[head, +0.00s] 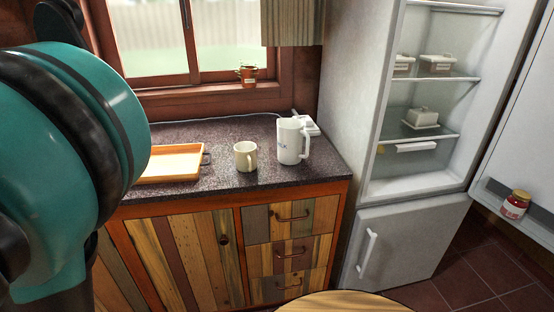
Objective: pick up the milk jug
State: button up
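The milk jug (291,141) is a white upright pitcher with dark lettering on its front and a handle on its right side. It stands on the dark speckled countertop (222,181), near the counter's right end. A cream mug (245,156) stands just to its left, apart from it. My teal and black arm fills the left side of the head view, well to the left of the jug and close to the camera. My gripper is not visible.
An orange-yellow tray (172,163) lies on the counter further left. A white object (311,126) with a cord sits behind the jug. An open fridge (405,150) stands right of the counter. A round wooden tabletop (340,303) is at the bottom edge.

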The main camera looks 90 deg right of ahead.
aim_at(290, 132)
jog(key=z, duration=4.25)
jog(key=k+j+z, duration=0.35)
jog(key=z, duration=0.15)
